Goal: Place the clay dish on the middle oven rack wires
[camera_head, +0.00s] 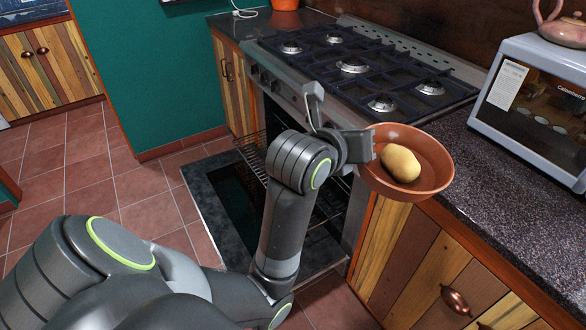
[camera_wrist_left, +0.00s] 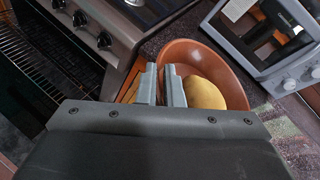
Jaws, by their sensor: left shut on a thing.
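The clay dish (camera_head: 437,160) is a round terracotta bowl with a yellow potato (camera_head: 401,163) in it. My left gripper (camera_head: 371,147) is shut on the dish's near-left rim and holds it in front of the counter edge, right of the oven. In the left wrist view the two fingers (camera_wrist_left: 164,86) pinch the rim of the dish (camera_wrist_left: 232,72), with the potato (camera_wrist_left: 205,93) beside them. The oven door (camera_head: 215,190) is folded down open. An oven rack (camera_head: 254,158) with wires shows partly inside; my arm hides much of the oven. My right gripper is not in view.
The gas stove top (camera_head: 352,66) is above the oven. A microwave (camera_head: 540,100) with a pink teapot (camera_head: 562,28) on top stands on the speckled counter (camera_head: 490,165) at right. Wooden cabinets (camera_head: 420,262) are below it. The tiled floor at left is clear.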

